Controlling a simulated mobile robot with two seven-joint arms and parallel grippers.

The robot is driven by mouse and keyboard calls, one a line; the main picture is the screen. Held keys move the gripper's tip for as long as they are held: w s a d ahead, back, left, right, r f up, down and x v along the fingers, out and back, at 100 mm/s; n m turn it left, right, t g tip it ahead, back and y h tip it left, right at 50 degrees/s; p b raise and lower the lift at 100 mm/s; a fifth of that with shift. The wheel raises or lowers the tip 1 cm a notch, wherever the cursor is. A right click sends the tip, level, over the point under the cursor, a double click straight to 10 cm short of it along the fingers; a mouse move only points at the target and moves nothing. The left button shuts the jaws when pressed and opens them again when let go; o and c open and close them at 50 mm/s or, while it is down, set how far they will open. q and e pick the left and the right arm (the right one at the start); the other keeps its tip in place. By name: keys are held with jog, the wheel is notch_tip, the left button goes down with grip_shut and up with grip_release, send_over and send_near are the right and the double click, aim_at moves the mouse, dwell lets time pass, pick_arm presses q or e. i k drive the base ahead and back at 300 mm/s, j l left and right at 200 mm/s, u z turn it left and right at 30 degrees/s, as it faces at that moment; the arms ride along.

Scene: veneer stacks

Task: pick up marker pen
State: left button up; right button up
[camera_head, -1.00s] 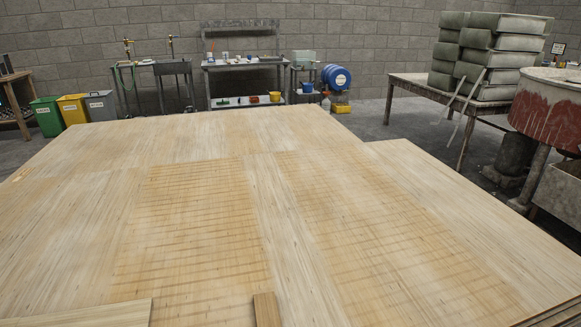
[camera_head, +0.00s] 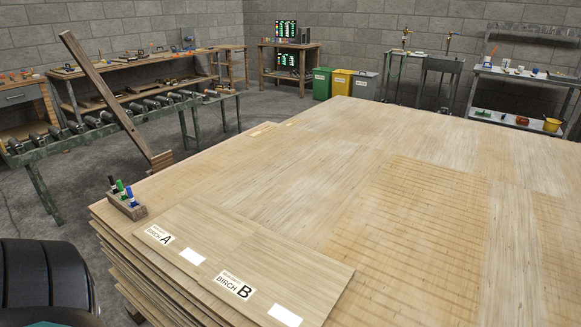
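Several marker pens stand upright in a small wooden holder (camera_head: 127,206) at the left corner of the veneer stack. I see a dark one (camera_head: 112,183), a green one (camera_head: 120,187) and a blue one (camera_head: 130,194). The holder sits beside a veneer board (camera_head: 235,235) with labels Birch A (camera_head: 160,236) and Birch B (camera_head: 236,287). Neither of my grippers is in view.
The large veneer stack (camera_head: 330,140) fills the middle and right, its top mostly bare. A roller conveyor (camera_head: 120,115) stands at the left. Bins (camera_head: 342,83) and benches line the back wall.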

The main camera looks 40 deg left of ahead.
aim_at(122, 191)
jog(key=u, duration=0.95)
jog(key=i+j+u, duration=0.15)
jog(key=j, duration=0.3)
jog(key=j+u, duration=0.1)
jog(key=j, duration=0.3)
jog(key=i+j+u, duration=0.15)
jog(key=j, duration=0.3)
jog(key=i+j+u, duration=0.15)
jog(key=j, duration=0.25)
jog(key=i+j+u, duration=0.15)
jog(key=j, duration=0.25)
jog(key=i+j+u, duration=0.1)
jog(key=j, duration=0.25)
